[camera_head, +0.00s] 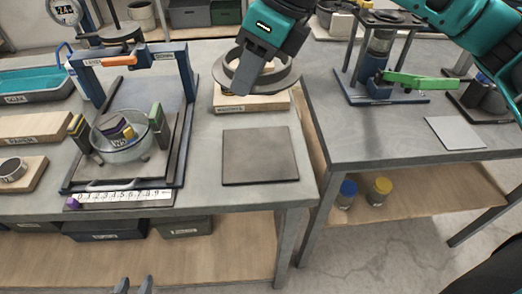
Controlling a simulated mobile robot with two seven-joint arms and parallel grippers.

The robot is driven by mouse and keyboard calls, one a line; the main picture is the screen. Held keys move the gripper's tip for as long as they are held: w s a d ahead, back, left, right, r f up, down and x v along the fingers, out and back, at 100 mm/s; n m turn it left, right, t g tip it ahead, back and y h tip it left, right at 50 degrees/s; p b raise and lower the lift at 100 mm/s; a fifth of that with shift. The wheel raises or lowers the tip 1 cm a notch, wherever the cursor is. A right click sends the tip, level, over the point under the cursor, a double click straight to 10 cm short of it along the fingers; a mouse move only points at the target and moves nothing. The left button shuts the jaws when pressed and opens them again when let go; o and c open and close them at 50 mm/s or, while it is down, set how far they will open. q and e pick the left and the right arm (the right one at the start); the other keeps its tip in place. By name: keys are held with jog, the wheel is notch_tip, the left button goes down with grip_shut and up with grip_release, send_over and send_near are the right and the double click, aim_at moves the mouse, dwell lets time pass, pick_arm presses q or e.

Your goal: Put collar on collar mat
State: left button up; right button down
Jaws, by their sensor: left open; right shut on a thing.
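The collar (287,82) is a wide grey-brown ring at the top middle of the head view. My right gripper (245,88) is shut on the collar's near-left side, hiding part of it. The collar is over a labelled wooden block (250,103); whether it touches the block I cannot tell. A dark square mat (260,156) lies bare on the bench in front of the block, probably the collar mat; no label is readable on it. My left gripper (133,285) shows only as two fingertips, apart and empty, at the bottom edge.
A blue frame (188,80) with a glass bowl (122,138) stands left of the dark mat. A gap separates this bench from the right bench, which holds a lever press (378,70) and a light grey square (455,132). Bench around the dark mat is clear.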

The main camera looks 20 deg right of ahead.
send_near(246, 171)
jog(key=x, duration=0.5)
jog(key=shift+w+a, duration=0.15)
jog(key=shift+a, duration=0.2)
jog(key=shift+f+b, duration=0.65)
jog(key=shift+b, duration=0.25)
jog(key=c, duration=1.1)
grip_release()
jog(key=shift+o, duration=0.2)
jog(key=shift+d, duration=0.1)
